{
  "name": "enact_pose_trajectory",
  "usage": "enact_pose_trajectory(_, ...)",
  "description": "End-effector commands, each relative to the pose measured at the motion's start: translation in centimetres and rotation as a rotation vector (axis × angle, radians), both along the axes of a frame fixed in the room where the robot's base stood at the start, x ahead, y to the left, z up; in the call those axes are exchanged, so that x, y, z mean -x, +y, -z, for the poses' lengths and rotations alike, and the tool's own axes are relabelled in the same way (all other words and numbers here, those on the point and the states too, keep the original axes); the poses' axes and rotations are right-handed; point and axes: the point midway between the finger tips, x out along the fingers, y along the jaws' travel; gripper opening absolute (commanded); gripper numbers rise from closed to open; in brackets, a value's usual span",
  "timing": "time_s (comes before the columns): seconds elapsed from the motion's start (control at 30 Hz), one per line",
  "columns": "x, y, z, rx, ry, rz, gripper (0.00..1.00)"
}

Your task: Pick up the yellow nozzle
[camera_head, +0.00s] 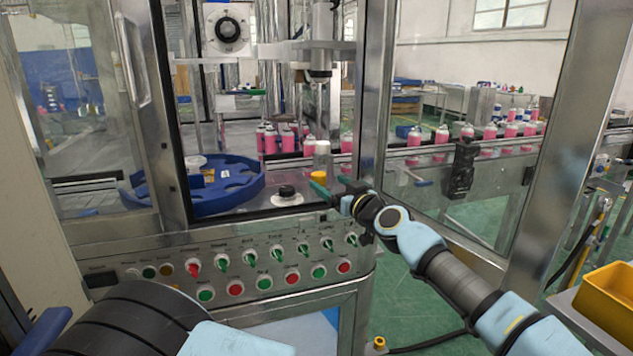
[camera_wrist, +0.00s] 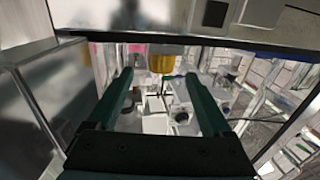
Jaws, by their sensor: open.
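The yellow nozzle (camera_head: 318,177) is a small yellow piece at the front right of the machine opening, below a pale, clear-looking cylinder (camera_head: 322,154). In the wrist view the yellow nozzle (camera_wrist: 161,62) shows between and just beyond the fingertips. My gripper (camera_head: 328,187) reaches in from the right, its green fingers close to the nozzle. In the wrist view my gripper (camera_wrist: 159,76) has its two green fingers wide apart, with nothing held between them. Whether a finger touches the nozzle cannot be told.
A blue round tray (camera_head: 240,186) with recesses lies to the left. A black knob-like part (camera_head: 287,191) sits between tray and gripper. A steel post (camera_head: 371,90) stands close behind my gripper. Below is a panel of switches (camera_head: 235,265). Pink cans (camera_head: 468,131) line the conveyor behind.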

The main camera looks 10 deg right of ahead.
Motion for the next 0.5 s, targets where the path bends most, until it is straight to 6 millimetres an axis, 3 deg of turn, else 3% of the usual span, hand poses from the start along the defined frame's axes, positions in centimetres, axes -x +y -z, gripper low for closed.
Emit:
enact_pose_trajectory(0.23, -1.7, 0.7, -0.5, 0.0, 0.001, -0.002, 0.84)
enact_pose_trajectory(0.5, -4.9, 1.9, -0.5, 0.0, 0.001, -0.002, 0.84)
